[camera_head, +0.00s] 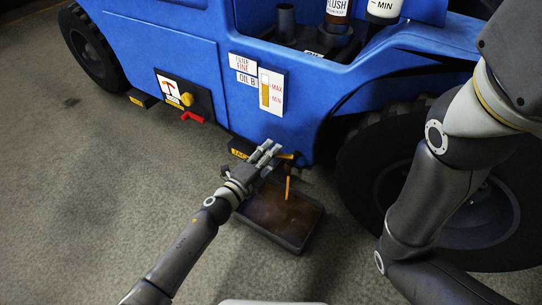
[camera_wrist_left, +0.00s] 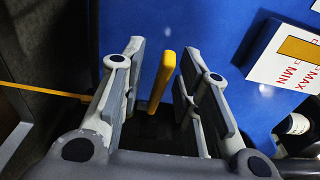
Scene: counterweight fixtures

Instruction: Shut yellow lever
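The yellow lever (camera_wrist_left: 163,80) stands out from the blue machine (camera_wrist_left: 190,25) in the left wrist view, between the two fingers of my left gripper (camera_wrist_left: 165,75). The fingers are open, with a gap on both sides of the lever. In the head view the left gripper (camera_head: 268,152) is at the machine's lower edge, and a small part of the yellow lever (camera_head: 287,156) shows beside the fingertips. An orange stream (camera_head: 288,188) falls below it into a dark tray (camera_head: 300,244) on the floor. The lever's base is hidden. My right gripper is out of view.
A black panel with a yellow knob (camera_head: 187,99) and a red lever (camera_head: 192,117) is to the left on the machine. An oil gauge label (camera_head: 272,92) is above the gripper. A large black tyre (camera_head: 365,165) is to the right. The floor at left is clear.

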